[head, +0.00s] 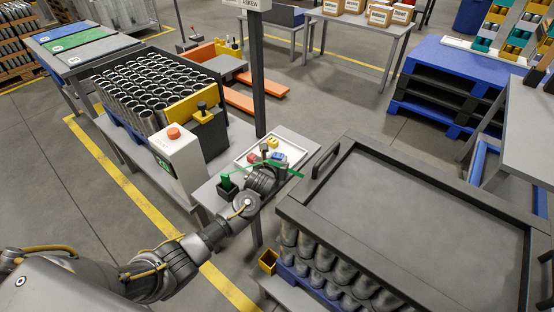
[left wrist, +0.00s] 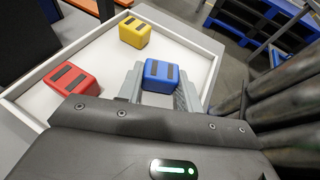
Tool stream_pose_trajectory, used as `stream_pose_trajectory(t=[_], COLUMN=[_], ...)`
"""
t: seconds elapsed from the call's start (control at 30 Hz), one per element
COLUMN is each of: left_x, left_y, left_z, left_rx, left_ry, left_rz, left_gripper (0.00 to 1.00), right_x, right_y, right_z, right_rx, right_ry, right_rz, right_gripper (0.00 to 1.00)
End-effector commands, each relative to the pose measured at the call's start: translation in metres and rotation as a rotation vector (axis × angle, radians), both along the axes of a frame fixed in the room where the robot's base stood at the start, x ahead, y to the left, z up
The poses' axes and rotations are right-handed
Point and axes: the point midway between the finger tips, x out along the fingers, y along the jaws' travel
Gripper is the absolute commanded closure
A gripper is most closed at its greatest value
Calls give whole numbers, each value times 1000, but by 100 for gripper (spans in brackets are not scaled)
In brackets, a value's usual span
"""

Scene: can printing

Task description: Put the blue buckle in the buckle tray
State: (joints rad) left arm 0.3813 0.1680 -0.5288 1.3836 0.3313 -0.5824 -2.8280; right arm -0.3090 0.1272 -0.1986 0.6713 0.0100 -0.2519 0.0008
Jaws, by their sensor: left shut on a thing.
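In the head view my left gripper (head: 272,163) reaches over the near side of the white buckle tray (head: 246,148). A red buckle (left wrist: 72,80) and a yellow buckle (left wrist: 134,32) lie in the tray, to the left of the blue one. I cannot tell whether the blue buckle touches the tray floor. My right gripper is out of view.
A dark holder with a green piece (head: 226,184) stands left of my gripper. A control box with a red button (head: 178,152) is further left. A large dark-topped cart (head: 415,215) with metal cans below stands close on the right. A dark post (head: 257,75) rises behind the tray.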

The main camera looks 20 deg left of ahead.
Motion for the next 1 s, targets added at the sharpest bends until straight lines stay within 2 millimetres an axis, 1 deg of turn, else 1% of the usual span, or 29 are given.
stream_pose_trajectory(t=[0.03,0.13,0.17,0.3,0.33,0.6,0.67,0.77,0.87,1.0], left_x=[-3,-4,-4,-5,-5,-6,-6,-6,-24,-53], left_y=[0,0,0,0,0,-1,-2,-2,-1,-1], left_z=[-9,-12,-13,-15,-16,-16,-13,-2,6,21], left_rx=[3,3,3,5,5,5,4,2,7,5], left_ry=[14,18,19,24,25,27,27,27,24,20], left_rz=[0,0,0,-1,-1,-3,-3,-3,-5,-5], left_gripper=[86,86,63,45,43,43,43,43,43,43], right_x=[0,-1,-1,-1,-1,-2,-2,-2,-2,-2], right_y=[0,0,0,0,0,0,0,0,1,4], right_z=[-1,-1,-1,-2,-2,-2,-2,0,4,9], right_rx=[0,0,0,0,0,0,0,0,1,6], right_ry=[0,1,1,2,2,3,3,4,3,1], right_rz=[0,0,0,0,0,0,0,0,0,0], right_gripper=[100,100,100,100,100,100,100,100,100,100])
